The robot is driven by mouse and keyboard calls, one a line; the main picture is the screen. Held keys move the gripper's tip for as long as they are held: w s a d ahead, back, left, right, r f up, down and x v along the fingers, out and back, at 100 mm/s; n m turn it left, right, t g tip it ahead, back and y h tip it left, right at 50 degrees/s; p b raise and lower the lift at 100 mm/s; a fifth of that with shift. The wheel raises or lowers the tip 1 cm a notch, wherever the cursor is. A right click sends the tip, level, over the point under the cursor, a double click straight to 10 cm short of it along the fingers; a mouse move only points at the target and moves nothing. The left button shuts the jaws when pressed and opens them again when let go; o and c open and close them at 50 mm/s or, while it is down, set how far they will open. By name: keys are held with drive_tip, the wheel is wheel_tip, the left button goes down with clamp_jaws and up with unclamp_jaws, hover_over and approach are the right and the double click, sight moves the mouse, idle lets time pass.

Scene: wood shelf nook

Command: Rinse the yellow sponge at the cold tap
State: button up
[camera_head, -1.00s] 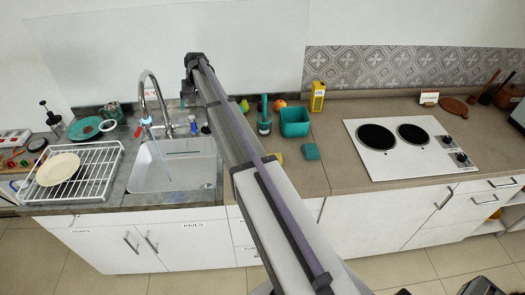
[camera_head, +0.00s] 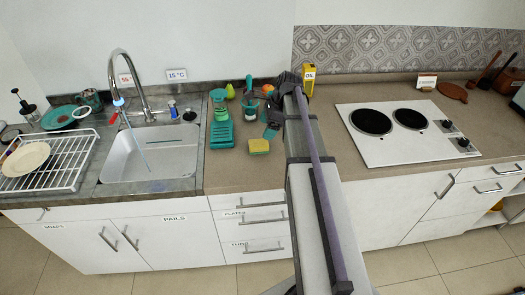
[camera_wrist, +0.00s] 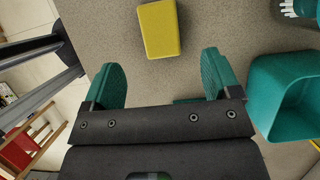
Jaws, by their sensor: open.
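The yellow sponge (camera_head: 259,146) lies on the counter right of the sink, near the front edge. In the wrist view the sponge (camera_wrist: 160,28) lies just beyond and between my fingertips, not touching them. My gripper (camera_wrist: 162,80) is open and empty, its teal fingers apart. In the head view my gripper (camera_head: 271,128) is just above and right of the sponge. The tap (camera_head: 120,65) arches over the sink (camera_head: 150,165), with a thin bluish stream below its spout. A blue-marked handle (camera_head: 172,106) is near the 15 °C sign (camera_head: 177,75).
A teal rack (camera_head: 220,134) stands left of the sponge. A teal bin (camera_wrist: 290,95) is right of my gripper in the wrist view. A dish rack (camera_head: 50,165) with a plate is left of the sink. The cooktop (camera_head: 405,132) is at right.

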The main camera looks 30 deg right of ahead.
sight(259, 143)
drive_tip(key=b+x, duration=0.2)
drive_tip(key=x, duration=0.2)
drive_tip(key=shift+d, duration=0.15)
drive_tip(key=shift+r, duration=0.1)
drive_tip(key=b+x, duration=0.5)
drive_tip(key=shift+s+f, duration=0.15)
drive_tip(key=shift+f, duration=0.05)
drive_tip(key=shift+r, duration=0.2)
drive_tip(key=c, duration=1.1)
wheel_tip(259, 143, up, 10)
drive_tip(key=p, duration=1)
drive_tip(key=shift+f, duration=0.1)
